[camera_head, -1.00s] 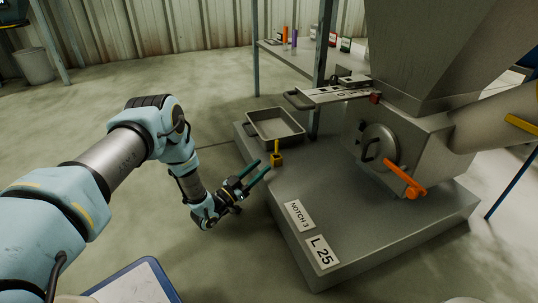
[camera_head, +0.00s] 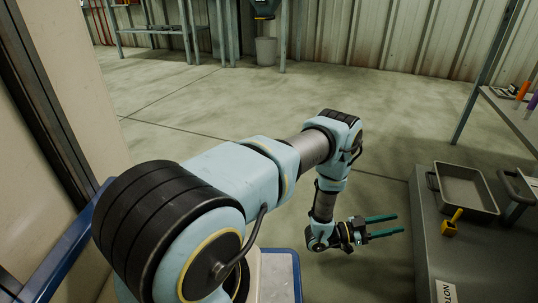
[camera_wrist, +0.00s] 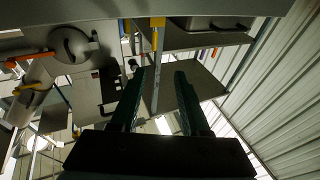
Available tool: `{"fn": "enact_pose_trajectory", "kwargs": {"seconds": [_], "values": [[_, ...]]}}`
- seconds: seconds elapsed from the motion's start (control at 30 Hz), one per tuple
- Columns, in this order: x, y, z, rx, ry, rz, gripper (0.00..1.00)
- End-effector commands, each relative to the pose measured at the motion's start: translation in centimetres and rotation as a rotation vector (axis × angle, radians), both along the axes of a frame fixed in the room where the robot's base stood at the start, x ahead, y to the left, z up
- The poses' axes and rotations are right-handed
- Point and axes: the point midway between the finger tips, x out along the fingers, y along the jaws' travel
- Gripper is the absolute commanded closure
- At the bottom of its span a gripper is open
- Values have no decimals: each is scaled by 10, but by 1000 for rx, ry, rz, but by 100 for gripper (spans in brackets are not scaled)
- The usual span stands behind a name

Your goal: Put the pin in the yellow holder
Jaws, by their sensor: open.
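The yellow holder (camera_head: 449,229) is a small block on the grey platform at the right of the head view, just in front of the metal tray. A slim yellow upright piece (camera_head: 457,215) rises from it, slightly tilted in the picture; I cannot tell whether this is the pin or part of the holder. The holder's yellow also shows at the top of the wrist view (camera_wrist: 157,24). My gripper (camera_head: 400,224) is open, with its two green fingers apart and nothing between them. It is left of the holder, clear of it, pointing right towards the platform.
The grey metal tray (camera_head: 435,184) sits on the platform (camera_head: 425,255) behind the holder. A shelf (camera_head: 510,112) with orange and purple items stands at the far right. The floor (camera_head: 390,125) behind my arm is open. The machine with its orange lever (camera_wrist: 28,57) shows in the wrist view.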

Motion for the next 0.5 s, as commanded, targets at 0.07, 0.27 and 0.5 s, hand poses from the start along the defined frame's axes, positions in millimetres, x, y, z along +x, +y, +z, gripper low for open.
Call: {"fn": "enact_pose_trajectory", "kwargs": {"seconds": [0.07,0.27,0.5], "values": [[25,-4,13,56,-20,43,54],[126,13,58,353,-33,259,54],[210,105,121,709,90,556,54]]}}
